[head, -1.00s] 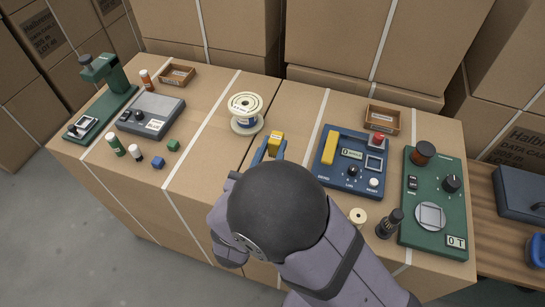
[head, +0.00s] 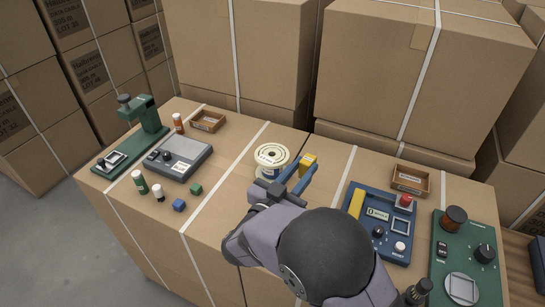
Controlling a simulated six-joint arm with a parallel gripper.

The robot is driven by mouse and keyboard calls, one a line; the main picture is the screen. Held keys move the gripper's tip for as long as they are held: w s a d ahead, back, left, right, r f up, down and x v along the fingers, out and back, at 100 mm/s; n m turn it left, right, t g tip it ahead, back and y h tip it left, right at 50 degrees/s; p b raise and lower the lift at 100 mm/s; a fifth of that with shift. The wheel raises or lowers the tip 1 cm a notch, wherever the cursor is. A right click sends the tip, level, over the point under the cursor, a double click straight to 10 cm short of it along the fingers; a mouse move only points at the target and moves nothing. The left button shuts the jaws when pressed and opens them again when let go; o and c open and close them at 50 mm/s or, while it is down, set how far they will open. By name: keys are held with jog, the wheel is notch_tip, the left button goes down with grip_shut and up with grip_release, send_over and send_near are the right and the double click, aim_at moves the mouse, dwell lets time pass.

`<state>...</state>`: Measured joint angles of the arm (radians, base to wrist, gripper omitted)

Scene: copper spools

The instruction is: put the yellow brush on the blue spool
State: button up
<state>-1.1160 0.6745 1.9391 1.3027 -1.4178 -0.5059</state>
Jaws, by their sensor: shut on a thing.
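The yellow brush (head: 308,162) looks like a small yellow block at the tip of my gripper (head: 297,174). My gripper's blue fingers are shut on it, and they hide part of it. The blue spool (head: 271,157) has pale round flanges with a little blue between them. It stands upright on the cardboard top, just left of the brush. The brush is beside the spool in the picture, not over its middle. I cannot tell how high the brush is held. My wrist and fingers cover the area in front of the spool.
A blue control panel (head: 378,232) with a yellow bar and a green panel (head: 464,280) stand right. A wooden tray (head: 411,181) lies behind them. A grey device (head: 176,158), a green press (head: 145,125) and small bottles are left. Tall cartons (head: 420,70) stand behind.

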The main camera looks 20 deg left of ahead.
jog(key=w+a+r+n+y, duration=0.1)
jog(key=w+a+r, duration=0.2)
jog(key=a+r, duration=0.25)
jog(key=w+a+r+y, duration=0.1)
jog(key=w+a+r, duration=0.25)
jog(key=a, duration=0.25)
send_over(268, 160)
jog(key=shift+n+y, duration=0.3)
jog(key=shift+f, duration=3.4)
jog(key=shift+f, duration=0.1)
jog(key=shift+f, duration=1.75)
jog(key=shift+f, duration=0.2)
jog(key=o, duration=1)
jog(key=shift+o, duration=0.2)
